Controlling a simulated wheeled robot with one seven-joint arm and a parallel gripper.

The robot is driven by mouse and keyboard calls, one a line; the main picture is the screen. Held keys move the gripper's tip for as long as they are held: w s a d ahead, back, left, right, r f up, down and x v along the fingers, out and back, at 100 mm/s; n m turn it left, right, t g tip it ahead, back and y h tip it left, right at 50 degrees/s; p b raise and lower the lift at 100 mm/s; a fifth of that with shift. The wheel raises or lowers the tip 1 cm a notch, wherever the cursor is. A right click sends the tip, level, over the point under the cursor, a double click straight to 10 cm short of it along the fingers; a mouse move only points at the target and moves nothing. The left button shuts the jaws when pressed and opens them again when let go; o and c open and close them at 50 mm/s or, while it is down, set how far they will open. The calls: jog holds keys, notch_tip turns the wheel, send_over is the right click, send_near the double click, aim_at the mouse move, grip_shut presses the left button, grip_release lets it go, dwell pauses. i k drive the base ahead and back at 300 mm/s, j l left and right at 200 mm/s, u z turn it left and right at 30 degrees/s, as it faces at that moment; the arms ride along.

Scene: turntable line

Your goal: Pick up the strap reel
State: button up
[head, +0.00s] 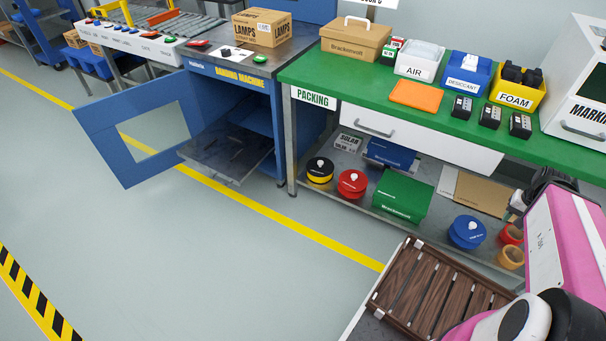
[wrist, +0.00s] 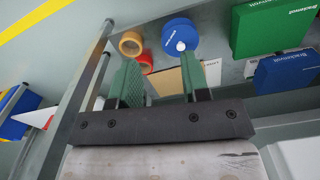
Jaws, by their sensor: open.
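Several round, lidded drum shapes with white knobs stand on the shelf under the packing bench: a yellow and black one (head: 320,171), a red one (head: 351,183) and a blue one (head: 467,232). I cannot tell by a label which is the strap reel. In the wrist view the blue one (wrist: 180,36) lies beyond the fingertips, nearer the right finger. My gripper (wrist: 160,75) is open, with nothing between its green fingers.
Tape rolls (wrist: 131,43) sit beside the blue drum. A green box (head: 401,195) and flat cardboard (head: 484,192) share the shelf (head: 430,226). The green bench top (head: 312,73) overhangs it.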

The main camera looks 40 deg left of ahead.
aim_at(319, 169)
jog(key=u, duration=1.75)
jog(key=z, duration=0.25)
jog(key=k, duration=0.4)
jog(key=i+j+z, duration=0.1)
jog(key=j, duration=0.25)
jog(key=i+j+z, duration=0.1)
jog(key=j, duration=0.3)
jog(key=i+j+z, duration=0.1)
jog(key=i+j, duration=0.15)
jog(key=i+j+z, duration=0.1)
jog(key=j, duration=0.4)
jog(key=i+j+z, duration=0.1)
jog(key=j, duration=0.3)
jog(key=i+j+z, duration=0.1)
jog(key=j, duration=0.3)
jog(key=i, duration=0.5)
